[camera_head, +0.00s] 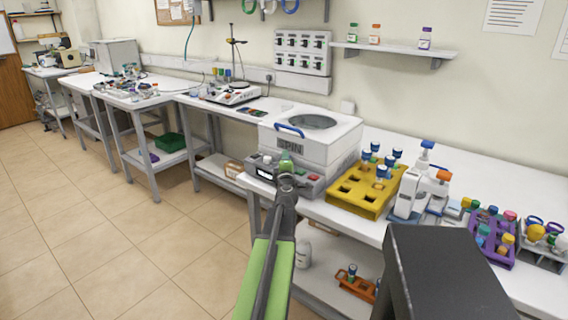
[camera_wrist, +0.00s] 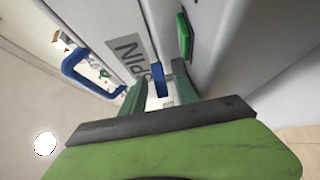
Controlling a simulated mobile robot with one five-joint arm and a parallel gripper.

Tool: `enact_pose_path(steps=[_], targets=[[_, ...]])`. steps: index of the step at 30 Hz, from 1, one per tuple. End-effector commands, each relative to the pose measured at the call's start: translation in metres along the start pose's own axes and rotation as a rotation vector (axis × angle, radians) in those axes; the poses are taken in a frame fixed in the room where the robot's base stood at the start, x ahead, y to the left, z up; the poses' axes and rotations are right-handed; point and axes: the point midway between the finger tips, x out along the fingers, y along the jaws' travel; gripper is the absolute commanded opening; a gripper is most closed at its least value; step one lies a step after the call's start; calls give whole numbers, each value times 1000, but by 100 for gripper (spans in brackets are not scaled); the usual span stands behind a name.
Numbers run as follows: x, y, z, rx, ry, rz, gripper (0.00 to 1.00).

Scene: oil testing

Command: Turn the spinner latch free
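The spinner (camera_head: 335,147) is a white box on the bench, with a round window in its lid, a blue lid handle (camera_head: 289,130) and a "SPIN" label. In the wrist view the label (camera_wrist: 128,55) and blue handle (camera_wrist: 76,66) show at close range. A small blue piece (camera_wrist: 158,82), which looks like the latch, stands on the front face by the label. My gripper (camera_wrist: 158,92) is open, with one green finger on each side of this piece and visible gaps. In the head view my gripper (camera_head: 287,163) is in front of the spinner and hides the latch.
A grey control panel (camera_head: 311,184) juts from the spinner's base; a green part (camera_wrist: 185,38) is close to my right finger. A yellow rack (camera_head: 349,193) with blue-capped tubes and white bottles (camera_head: 408,193) stand to the right. Floor at left is clear.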

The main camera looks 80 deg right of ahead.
Motion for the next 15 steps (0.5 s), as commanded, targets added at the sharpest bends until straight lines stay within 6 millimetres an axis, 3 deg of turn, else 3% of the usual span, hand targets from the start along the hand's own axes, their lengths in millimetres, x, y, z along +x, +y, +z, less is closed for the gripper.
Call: enact_pose_path(steps=[8,15], targets=[[-10,0,0,0,-1,0,36],[-54,0,-2,0,-1,0,36]])
